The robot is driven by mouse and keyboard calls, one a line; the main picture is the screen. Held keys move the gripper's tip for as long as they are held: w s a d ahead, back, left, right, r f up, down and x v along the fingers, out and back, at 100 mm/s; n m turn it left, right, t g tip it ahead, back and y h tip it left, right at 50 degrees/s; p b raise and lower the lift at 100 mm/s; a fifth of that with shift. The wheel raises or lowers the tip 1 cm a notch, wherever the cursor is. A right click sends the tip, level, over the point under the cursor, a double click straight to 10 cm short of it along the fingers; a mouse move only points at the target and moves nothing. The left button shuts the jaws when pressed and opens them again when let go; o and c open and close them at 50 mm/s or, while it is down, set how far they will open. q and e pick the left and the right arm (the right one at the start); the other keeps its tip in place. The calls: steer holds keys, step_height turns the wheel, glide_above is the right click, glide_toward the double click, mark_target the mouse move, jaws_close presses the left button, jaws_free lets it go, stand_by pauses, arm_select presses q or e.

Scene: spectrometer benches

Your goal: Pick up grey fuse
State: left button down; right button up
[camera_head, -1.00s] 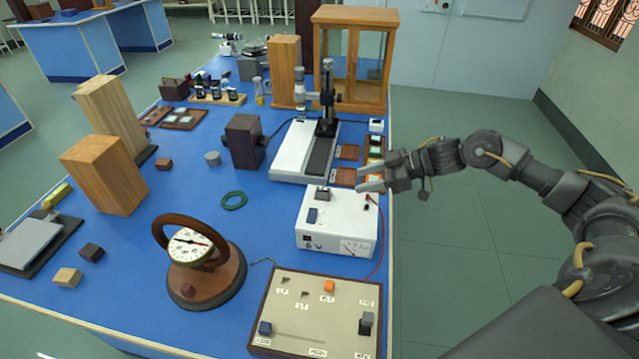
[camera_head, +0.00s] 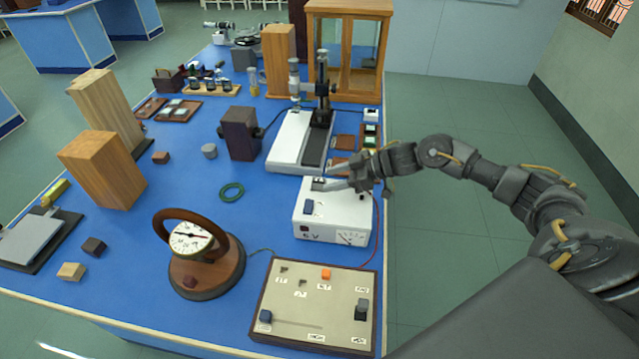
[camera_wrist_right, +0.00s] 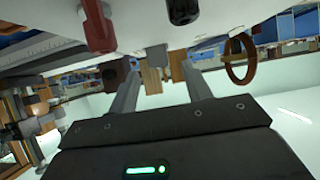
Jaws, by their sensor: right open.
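A small grey block (camera_head: 318,183), which looks like the grey fuse, stands on top of the white power supply box (camera_head: 333,228). It also shows as a light grey block (camera_wrist_right: 157,56) beyond and between the fingers in the right wrist view. My right gripper (camera_head: 332,185) is open, just right of the block and low over the box top. I cannot tell whether a finger touches the block. The right wrist view shows the two spread fingers (camera_wrist_right: 160,92) with nothing gripped. My left gripper is not in view.
A blue-grey switch (camera_head: 309,207) sits on the box front of the block. Red (camera_wrist_right: 98,25) and black (camera_wrist_right: 183,10) terminals stand close to the gripper. A microscope stand (camera_head: 300,150) is behind, a circuit board (camera_head: 290,305) in front, and a dial instrument (camera_head: 190,240) to the left.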

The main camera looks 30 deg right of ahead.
steer(key=x, duration=0.2)
steer(key=shift+w+a+f, duration=0.1)
steer(key=shift+w+a, duration=0.1)
steer(key=shift+a, duration=0.05)
steer(key=c, duration=1.1)
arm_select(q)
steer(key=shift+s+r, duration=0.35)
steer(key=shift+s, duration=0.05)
arm_select(e)
steer(key=shift+o, duration=0.2)
steer(key=shift+r, duration=0.45)
step_height(320, 180, up, 3)
steer(key=shift+s+a+f+b, duration=0.15)
steer(key=shift+s+f+b, duration=0.05)
steer(key=shift+b, duration=0.4)
arm_select(q)
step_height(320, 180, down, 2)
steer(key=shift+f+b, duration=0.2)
steer(key=shift+b, duration=0.3)
arm_select(e)
steer(key=s+a+r, duration=0.7)
steer(key=a+r, duration=0.2)
steer(key=a, duration=0.2)
steer(key=shift+s+r, duration=0.2)
steer(key=shift+s, duration=0.15)
